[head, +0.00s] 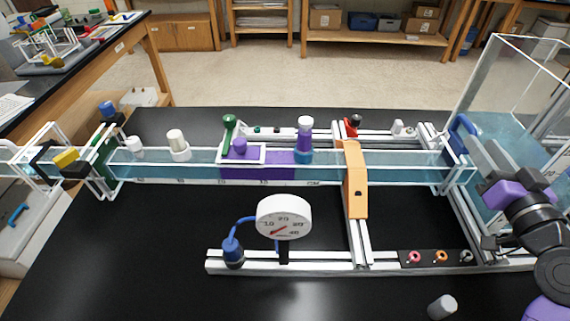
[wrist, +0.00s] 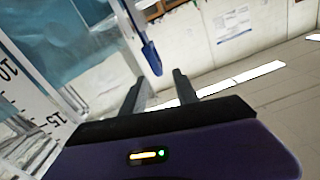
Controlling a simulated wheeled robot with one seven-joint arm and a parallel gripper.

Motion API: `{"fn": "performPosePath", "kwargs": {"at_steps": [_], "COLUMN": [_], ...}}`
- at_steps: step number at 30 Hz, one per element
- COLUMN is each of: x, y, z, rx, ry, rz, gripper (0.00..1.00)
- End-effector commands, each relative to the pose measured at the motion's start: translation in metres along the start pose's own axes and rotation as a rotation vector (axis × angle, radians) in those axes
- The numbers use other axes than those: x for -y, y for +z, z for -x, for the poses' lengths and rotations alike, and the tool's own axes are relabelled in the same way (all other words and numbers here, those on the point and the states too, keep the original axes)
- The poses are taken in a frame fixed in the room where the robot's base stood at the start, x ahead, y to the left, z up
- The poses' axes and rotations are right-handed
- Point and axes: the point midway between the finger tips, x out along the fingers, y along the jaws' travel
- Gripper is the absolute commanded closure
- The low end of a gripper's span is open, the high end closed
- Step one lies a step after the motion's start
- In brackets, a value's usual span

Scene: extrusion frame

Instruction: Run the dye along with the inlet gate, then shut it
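A clear flume (head: 400,170) of pale blue water runs across the bench. Purple dye (head: 280,168) colours a band of water in its middle. A blue handle (head: 461,132), which looks like the inlet gate's, stands at the flume's right end by the clear tank. It also shows in the wrist view (wrist: 151,58), just beyond the fingertips. My gripper (head: 480,151) is at the right, close beside the handle. In the wrist view my gripper (wrist: 158,82) has its fingers apart with nothing between them. Whether a finger touches the handle is unclear.
The clear tank (head: 530,90) rises behind my gripper. An orange bridge (head: 355,180) crosses the flume. The front left of the black bench (head: 130,250) is clear.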

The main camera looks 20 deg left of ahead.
Motion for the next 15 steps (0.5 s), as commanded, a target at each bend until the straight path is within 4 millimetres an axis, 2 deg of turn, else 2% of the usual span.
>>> {"fn": "performPosePath", "kwargs": {"at_steps": [10,15], "x": [-0.003,-0.002], "y": [0.003,-0.002], "z": [0.006,-0.009], "rx": [-0.002,0.002], "ry": [0.003,0.001], "rz": [0.003,0.000], "gripper": [0.64,0.64]}}
